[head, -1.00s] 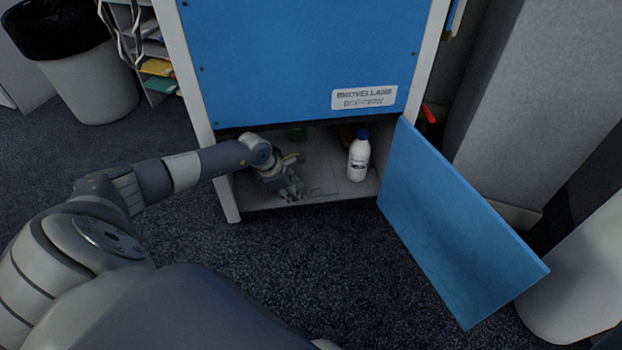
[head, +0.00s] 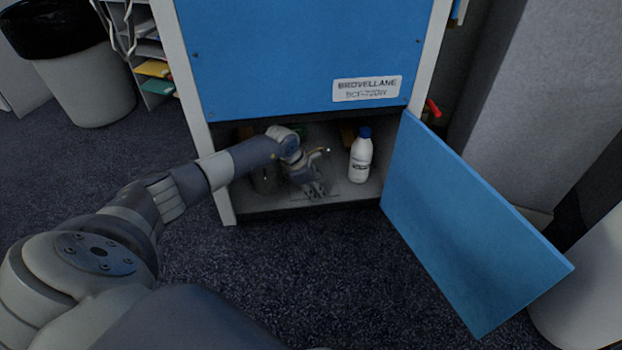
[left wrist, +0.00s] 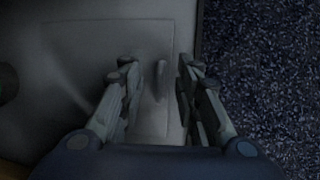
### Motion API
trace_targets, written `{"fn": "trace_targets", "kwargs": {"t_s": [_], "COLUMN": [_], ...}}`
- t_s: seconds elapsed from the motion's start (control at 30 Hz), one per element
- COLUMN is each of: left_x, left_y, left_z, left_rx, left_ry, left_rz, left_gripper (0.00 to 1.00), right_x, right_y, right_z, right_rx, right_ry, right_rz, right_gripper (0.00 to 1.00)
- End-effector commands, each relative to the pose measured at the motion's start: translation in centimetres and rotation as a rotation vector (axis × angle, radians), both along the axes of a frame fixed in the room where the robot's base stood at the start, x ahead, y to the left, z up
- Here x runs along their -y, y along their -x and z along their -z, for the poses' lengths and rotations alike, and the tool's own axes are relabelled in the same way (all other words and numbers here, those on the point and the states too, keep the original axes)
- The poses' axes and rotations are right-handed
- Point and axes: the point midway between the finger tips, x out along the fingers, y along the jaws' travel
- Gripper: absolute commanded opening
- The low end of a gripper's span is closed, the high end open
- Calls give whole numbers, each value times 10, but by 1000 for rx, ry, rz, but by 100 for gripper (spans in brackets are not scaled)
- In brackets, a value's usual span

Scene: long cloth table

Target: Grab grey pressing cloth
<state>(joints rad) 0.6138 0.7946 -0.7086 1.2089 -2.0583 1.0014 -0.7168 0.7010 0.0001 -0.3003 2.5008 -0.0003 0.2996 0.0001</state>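The grey pressing cloth (left wrist: 110,62) lies flat on the cabinet floor in the left wrist view, almost the same grey as the floor. A small raised fold (left wrist: 160,80) stands up near its edge. In the head view the cloth (head: 337,190) shows only as a faint outline. My left gripper (left wrist: 158,78) is open and points down inside the cabinet, with a finger on each side of the fold. A gap shows between the fold and the fingers. The gripper (head: 316,190) partly hides the cloth in the head view. My right gripper is out of view.
A white bottle with a blue cap (head: 360,160) stands to the right of my gripper. A dark round container (head: 264,180) stands to its left, partly behind my arm. The blue cabinet door (head: 470,225) hangs open at right. The carpet in front is clear.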

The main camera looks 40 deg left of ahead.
Motion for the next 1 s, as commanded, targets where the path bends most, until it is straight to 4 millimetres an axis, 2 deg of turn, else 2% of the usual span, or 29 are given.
{"fn": "trace_targets", "kwargs": {"t_s": [0.17,0.3,1.0], "left_x": [0,0,-3], "left_y": [0,0,1], "left_z": [-1,-1,-8], "left_rx": [1,1,1], "left_ry": [1,1,0], "left_rz": [0,0,-1], "left_gripper": [29,0,0], "right_x": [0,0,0], "right_y": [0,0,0], "right_z": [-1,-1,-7], "right_rx": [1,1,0], "right_ry": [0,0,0], "right_rz": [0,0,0], "right_gripper": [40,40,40]}}
